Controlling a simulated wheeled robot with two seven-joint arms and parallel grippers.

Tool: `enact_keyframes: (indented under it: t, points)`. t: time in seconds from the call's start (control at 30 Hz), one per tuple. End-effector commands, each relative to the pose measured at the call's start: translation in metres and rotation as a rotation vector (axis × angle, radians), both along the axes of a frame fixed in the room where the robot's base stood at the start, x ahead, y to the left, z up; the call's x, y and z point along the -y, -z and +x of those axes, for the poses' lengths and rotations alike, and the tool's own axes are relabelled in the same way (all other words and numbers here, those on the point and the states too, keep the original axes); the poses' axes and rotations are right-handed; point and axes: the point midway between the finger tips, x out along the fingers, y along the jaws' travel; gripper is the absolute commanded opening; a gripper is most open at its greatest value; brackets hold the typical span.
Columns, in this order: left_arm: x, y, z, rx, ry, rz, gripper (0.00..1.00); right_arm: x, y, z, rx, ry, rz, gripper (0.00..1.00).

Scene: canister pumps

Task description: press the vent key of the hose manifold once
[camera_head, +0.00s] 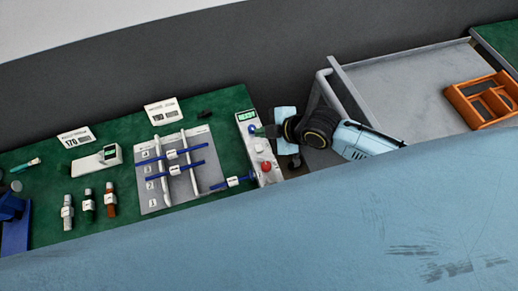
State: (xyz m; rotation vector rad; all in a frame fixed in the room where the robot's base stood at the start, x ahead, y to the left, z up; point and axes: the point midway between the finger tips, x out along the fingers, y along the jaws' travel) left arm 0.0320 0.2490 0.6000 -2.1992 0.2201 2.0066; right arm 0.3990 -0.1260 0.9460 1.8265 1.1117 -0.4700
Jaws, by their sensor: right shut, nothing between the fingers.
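A narrow white unit (260,155) stands at the right end of the green table, with a lit green display (246,116) that seems to read READY. It carries a small blue key (252,128) below the display and a red knob (266,166) lower down. A blue hose (228,183) with a white tag meets its lower left side. I cannot read which key is the vent key. My right gripper (262,131) is shut and empty, its tips pointing left at the blue key, very close to it; contact cannot be told. My left gripper is out of view.
A grey board (150,203) with white rails and blue tagged hoses lies left of the unit. Several tagged canisters (88,206), a white device (97,161) and label cards are farther left. A grey cart (405,75) with an orange tray (462,106) stands right.

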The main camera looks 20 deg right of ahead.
Motion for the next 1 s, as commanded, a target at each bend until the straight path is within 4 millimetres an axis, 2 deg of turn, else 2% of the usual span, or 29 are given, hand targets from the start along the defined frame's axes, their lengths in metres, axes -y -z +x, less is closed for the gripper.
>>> enact_keyframes:
  t: [0.03, 0.2, 0.4, 1.0]
  points:
    - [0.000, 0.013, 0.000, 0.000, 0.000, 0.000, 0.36, 0.000, 0.013, 0.000, 0.000, 0.001, 0.001, 0.00]
    - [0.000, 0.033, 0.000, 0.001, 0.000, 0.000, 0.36, 0.000, 0.034, 0.000, 0.000, 0.001, 0.001, 0.00]
    - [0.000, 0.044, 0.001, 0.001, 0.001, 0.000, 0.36, 0.000, 0.051, 0.000, 0.001, 0.001, 0.000, 0.00]
    - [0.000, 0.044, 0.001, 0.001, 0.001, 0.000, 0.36, 0.000, 0.053, 0.000, 0.000, 0.001, 0.001, 0.00]
